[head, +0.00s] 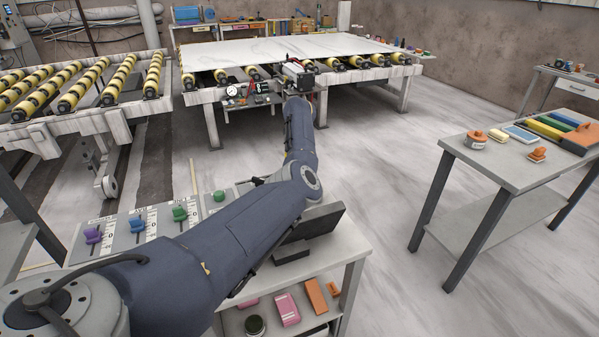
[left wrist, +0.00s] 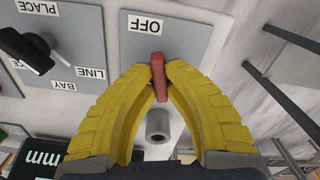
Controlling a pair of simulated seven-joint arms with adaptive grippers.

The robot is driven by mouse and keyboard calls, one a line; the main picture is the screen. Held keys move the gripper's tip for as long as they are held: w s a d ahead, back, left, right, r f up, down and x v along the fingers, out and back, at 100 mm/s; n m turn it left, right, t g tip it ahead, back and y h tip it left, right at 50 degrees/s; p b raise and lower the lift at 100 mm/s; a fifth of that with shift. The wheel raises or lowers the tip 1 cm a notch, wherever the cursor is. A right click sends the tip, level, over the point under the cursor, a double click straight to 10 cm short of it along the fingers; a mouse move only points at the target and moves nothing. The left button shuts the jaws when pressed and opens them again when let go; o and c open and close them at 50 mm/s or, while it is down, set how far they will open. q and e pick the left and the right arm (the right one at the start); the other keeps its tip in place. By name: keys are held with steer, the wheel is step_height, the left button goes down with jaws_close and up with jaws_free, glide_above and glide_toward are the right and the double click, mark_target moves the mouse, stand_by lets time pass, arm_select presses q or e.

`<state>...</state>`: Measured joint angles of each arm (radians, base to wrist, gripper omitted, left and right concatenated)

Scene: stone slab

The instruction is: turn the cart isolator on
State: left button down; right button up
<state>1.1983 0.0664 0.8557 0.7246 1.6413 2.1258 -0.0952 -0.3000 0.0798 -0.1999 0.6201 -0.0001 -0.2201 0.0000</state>
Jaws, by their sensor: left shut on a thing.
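The isolator's red lever (left wrist: 158,68) shows in the left wrist view on a grey plate (left wrist: 190,40), its end close to the OFF label (left wrist: 146,25), which appears upside down. No ON label is in view. My left gripper (left wrist: 160,78) has its yellow fingers closed on both sides of the lever. In the head view my left arm reaches to the front edge of the slab cart (head: 205,96), and the gripper (head: 298,74) is small there; the lever cannot be made out. My right gripper is not in view.
A black selector knob (left wrist: 25,50) with PLACE, LINE and BAY labels sits beside the isolator plate. A grey round post (left wrist: 158,124) lies below the lever in the wrist view. A roller conveyor (head: 80,90) stands left, a side table (head: 500,165) right.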

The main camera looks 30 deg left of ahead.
arm_select(q)
steer(key=shift+m, duration=1.6)
steer(key=c, duration=1.5)
jaws_free()
steer(key=shift+o, duration=0.2)
step_height(320, 180, up, 12)
